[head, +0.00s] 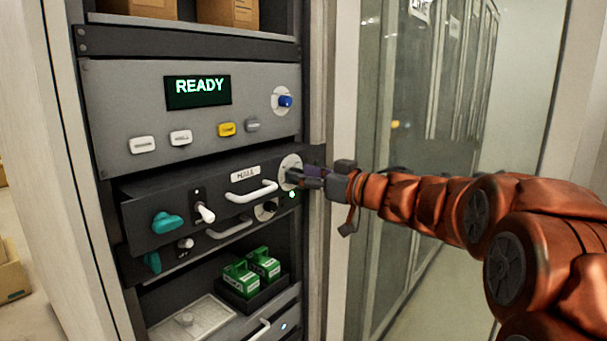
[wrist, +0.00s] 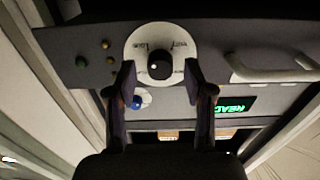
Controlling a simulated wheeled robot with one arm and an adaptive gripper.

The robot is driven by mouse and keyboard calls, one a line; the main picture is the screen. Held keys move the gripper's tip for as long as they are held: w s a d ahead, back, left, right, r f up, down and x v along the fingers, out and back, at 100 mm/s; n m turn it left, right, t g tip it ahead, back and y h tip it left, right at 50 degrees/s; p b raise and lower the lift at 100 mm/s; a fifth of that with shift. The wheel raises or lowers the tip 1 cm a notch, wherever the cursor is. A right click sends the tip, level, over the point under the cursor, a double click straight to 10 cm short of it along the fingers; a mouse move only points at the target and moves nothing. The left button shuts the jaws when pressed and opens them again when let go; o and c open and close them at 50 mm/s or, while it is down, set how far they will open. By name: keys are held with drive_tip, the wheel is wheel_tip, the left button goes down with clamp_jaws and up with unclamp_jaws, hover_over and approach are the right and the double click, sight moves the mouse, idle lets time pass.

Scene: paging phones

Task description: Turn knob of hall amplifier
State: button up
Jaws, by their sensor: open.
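The hall amplifier (head: 160,205) is a dark drawer-like unit labelled HALL, pulled a little forward in the rack. Its knob (wrist: 160,65) is black on a round white dial with printed marks, at the right end of the front. In the head view the dial (head: 289,162) shows, but my gripper covers the knob. My gripper (head: 297,178) is at the dial from the right. In the wrist view my gripper (wrist: 159,76) is open, with one finger on each side of the knob and gaps between. Whether the fingertips reach past the knob's face is unclear.
The amplifier also has a white handle (head: 251,194), a teal knob (head: 167,222) and a white switch (head: 205,214). Above is a grey panel with a READY display (head: 198,92) and a blue knob (head: 285,101). Below are a similar unit and green boxes (head: 242,279). A glass-fronted cabinet (head: 430,100) stands right.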

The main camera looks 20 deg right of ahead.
drive_tip(key=shift+w+a, duration=0.1)
clamp_jaws()
idle(0.5)
